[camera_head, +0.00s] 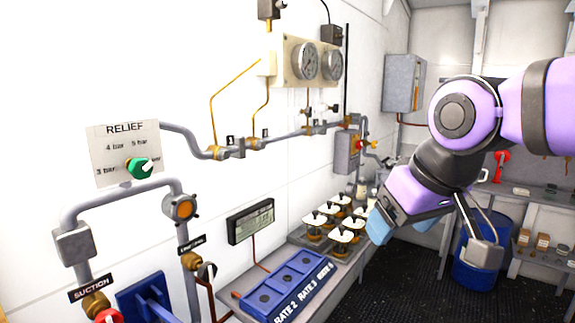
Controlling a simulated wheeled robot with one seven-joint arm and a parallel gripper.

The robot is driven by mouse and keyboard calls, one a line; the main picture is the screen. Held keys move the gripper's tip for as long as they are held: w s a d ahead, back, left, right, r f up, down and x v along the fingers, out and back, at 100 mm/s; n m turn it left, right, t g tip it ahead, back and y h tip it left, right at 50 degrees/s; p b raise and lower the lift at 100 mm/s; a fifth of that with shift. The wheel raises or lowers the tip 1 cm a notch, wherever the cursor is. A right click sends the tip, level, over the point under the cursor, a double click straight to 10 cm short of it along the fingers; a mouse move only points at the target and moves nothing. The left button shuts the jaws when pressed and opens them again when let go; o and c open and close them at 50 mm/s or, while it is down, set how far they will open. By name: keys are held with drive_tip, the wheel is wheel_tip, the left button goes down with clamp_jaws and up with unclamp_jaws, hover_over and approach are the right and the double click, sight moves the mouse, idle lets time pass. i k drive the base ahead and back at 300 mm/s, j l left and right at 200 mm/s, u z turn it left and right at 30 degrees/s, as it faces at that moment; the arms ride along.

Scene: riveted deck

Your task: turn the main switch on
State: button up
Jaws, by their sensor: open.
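A small grey box (344,158) is on the left wall, near the far end of the pipe run. A red and yellow rotary knob (360,145) shows at its right side; it looks like the main switch. No label on it is readable and its position is too small to tell. My gripper (428,238) is in the right half of the view, in front of the knob and to its right and lower. Its jaws are apart, with nothing seen between them. It is clear of the box.
A RELIEF dial plate (112,150) with a green knob (139,168) and grey pipes fill the left. Two gauges (306,62) are above. Covered jars (344,236) and a blue RATE block (285,285) sit on a low ledge. A blue drum (476,277) stands behind my gripper.

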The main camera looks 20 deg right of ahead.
sight(358, 145)
drive_tip(key=i+l+z, duration=0.35)
drive_tip(key=i+l, duration=0.55)
drive_tip(key=l, duration=0.3)
drive_tip(key=i+l+z, duration=0.35)
drive_tip(key=i+l, duration=0.65)
